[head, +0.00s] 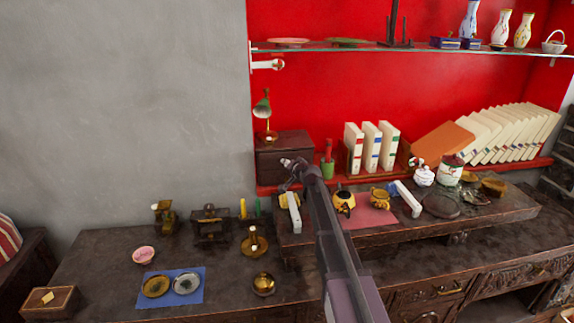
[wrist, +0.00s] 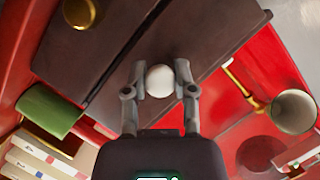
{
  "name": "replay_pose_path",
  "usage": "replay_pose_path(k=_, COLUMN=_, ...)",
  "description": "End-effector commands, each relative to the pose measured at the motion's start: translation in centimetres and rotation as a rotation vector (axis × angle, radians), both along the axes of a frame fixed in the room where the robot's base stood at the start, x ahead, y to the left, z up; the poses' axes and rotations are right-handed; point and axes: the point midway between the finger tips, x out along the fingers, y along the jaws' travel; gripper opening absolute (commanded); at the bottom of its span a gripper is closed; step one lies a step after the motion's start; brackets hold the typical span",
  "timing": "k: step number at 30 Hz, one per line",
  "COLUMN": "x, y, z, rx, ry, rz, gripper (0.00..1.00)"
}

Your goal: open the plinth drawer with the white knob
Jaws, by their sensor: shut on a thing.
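The dark brown plinth (head: 284,158) stands at the back of the table, against the red alcove. Its dark surface (wrist: 120,50) also fills much of the upper wrist view, with a thin seam across it. The white knob (wrist: 160,81) sits between the two fingertips in the wrist view. My gripper (wrist: 161,79) is shut on it, one finger on each side. In the head view my gripper (head: 288,163) is at the plinth's front and covers the knob. I cannot tell how far the drawer stands out.
A green-and-red object (head: 327,164) and white books (head: 370,147) stand right of the plinth. A horn-shaped brass and green object (head: 263,108) stands on top.

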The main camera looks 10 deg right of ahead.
Motion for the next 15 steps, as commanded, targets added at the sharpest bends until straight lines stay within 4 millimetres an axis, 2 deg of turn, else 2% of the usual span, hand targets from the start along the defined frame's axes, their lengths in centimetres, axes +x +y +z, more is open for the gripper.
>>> replay_pose_path(k=15, x=-9.6, y=0.1, z=0.0, rx=0.001, ry=0.001, rz=0.000, gripper=0.00)
